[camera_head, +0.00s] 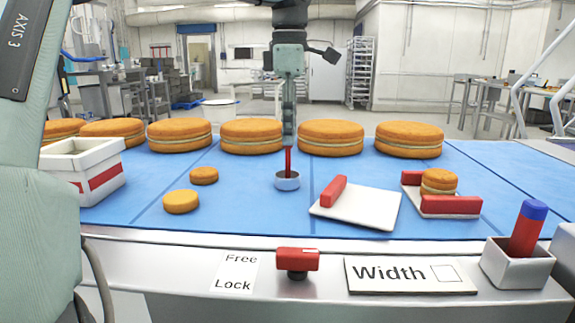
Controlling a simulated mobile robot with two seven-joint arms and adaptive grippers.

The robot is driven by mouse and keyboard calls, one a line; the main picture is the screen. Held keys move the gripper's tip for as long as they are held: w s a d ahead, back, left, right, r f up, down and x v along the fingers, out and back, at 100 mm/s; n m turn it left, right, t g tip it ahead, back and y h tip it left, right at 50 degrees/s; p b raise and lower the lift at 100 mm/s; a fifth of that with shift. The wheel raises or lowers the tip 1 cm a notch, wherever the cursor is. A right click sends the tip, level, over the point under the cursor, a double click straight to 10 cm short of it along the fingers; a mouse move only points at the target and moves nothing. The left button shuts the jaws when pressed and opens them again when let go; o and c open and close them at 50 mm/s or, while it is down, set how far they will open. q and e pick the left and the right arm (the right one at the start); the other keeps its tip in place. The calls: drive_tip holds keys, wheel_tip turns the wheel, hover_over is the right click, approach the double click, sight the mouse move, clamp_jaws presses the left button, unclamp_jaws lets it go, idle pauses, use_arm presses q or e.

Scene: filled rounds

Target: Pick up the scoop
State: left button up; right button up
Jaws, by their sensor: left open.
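The scoop (287,182) stands on the blue surface near the middle of the view. It has a round, shallow metal cup and an upright red handle (288,160). My left gripper (289,140) points straight down from above, with its fingertips at the top of the handle. The fingers are seen nearly edge-on and hide the handle's upper end. The gripper is open; I cannot tell whether the fingers touch the handle. My right gripper is not in view.
Several large filled rounds (251,137) line the back. Two small rounds (181,202) lie left of the scoop, beyond them a white box (101,166). A white plate (358,212) with a red bar lies to the right. A red knob (297,260) is on the front rail.

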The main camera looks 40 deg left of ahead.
sight(289, 148)
use_arm(q)
wheel_tip(289, 148, down, 4)
drive_tip(key=shift+r, duration=0.2)
clamp_jaws()
